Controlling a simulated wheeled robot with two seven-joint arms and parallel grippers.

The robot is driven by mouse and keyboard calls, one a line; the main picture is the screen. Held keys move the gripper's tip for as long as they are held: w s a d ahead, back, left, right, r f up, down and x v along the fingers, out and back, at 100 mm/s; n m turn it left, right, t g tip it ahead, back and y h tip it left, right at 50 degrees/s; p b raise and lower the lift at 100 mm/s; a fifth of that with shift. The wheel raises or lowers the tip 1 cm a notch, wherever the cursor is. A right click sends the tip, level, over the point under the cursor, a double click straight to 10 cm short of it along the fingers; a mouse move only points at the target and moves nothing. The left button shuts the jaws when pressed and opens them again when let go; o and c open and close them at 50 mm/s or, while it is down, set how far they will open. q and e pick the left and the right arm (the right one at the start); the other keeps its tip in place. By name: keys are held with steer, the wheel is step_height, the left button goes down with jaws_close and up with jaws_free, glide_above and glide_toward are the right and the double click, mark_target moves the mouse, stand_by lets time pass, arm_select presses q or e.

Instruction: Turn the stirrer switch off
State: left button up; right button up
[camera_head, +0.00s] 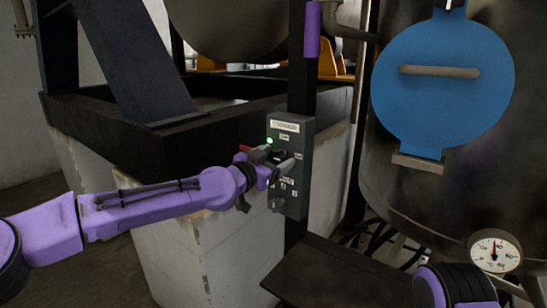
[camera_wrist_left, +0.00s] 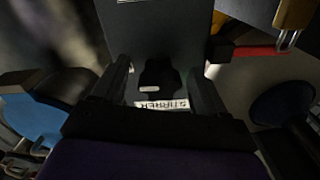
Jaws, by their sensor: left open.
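The grey control box (camera_head: 292,128) stands on a dark post in the head view, with a lit green lamp (camera_head: 269,141). My left gripper (camera_head: 280,161) reaches its front face from the left. In the left wrist view, the dark stirrer switch (camera_wrist_left: 160,73) with a pale mark lies between the two fingers of my left gripper (camera_wrist_left: 160,80). The STIRRER label (camera_wrist_left: 162,104) reads upside down there. The fingers are open, one on each side of the switch, with gaps visible. In the head view the gripper largely hides the switch. My right gripper is not in view.
A red handle (camera_wrist_left: 255,50) with a padlock (camera_wrist_left: 289,38) sits beside the box, close to the left gripper. Another knob (camera_head: 277,203) is low on the box. A tank with a blue round cover (camera_head: 440,105) and a gauge (camera_head: 495,250) stands at right. A dark shelf (camera_head: 325,275) lies below.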

arm_select(q)
steer(key=c, duration=1)
steer(key=shift+f+n, duration=0.1)
steer(key=shift+n, duration=0.2)
steer(key=shift+c, duration=0.3)
steer(key=n+b, duration=0.1)
steer(key=n, duration=0.1)
steer(key=shift+f+n, duration=0.1)
steer(key=shift+n, duration=0.2)
steer(key=n+b, duration=0.1)
steer(key=n, duration=0.3)
steer(key=shift+s+d+n, duration=0.1)
steer(key=shift+n, duration=0.2)
steer(key=n+b, duration=0.1)
steer(key=n, duration=0.4)
steer(key=shift+f, duration=0.1)
steer(key=shift+d+n+b, duration=0.1)
steer(key=shift+n+b, duration=0.2)
steer(key=shift+n, duration=2.2)
